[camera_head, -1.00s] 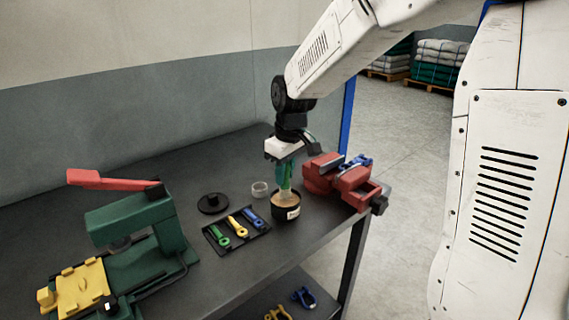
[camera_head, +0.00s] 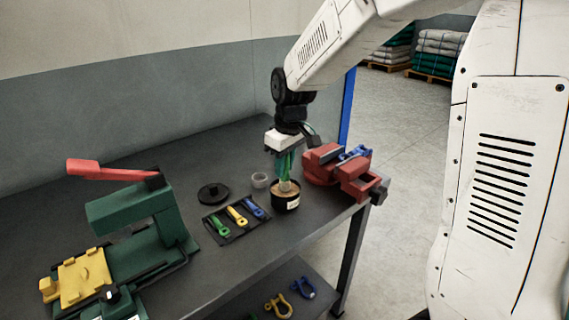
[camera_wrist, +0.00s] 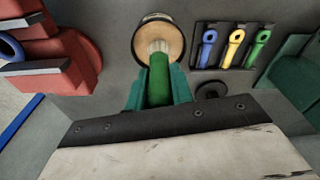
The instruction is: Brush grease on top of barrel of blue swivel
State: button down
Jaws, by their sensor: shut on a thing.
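My gripper (camera_head: 285,165) is shut on a green-handled brush (camera_wrist: 159,80), one teal finger on each side of the handle. The brush's pale bristles (camera_head: 289,187) are inside the open grease tin (camera_head: 287,203), over the tan grease; how deep they reach is unclear. The blue swivel (camera_head: 356,153) sits in the jaws of the red vise (camera_head: 322,168), right of the tin. In the wrist view only a blue ring of it (camera_wrist: 10,46) shows at the left edge. The top of its barrel is not clear.
A black tray (camera_head: 216,241) with green, yellow and blue tools lies left of the tin. A black lid (camera_head: 213,194) and a clear ring (camera_head: 260,180) lie behind. A green press (camera_head: 130,221) with a red lever stands at left. Shackles lie on the lower shelf.

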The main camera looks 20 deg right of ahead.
jog(key=shift+f, duration=0.5)
dwell(1.1)
jog(key=shift+r, duration=3.55)
jog(key=shift+s, duration=0.1)
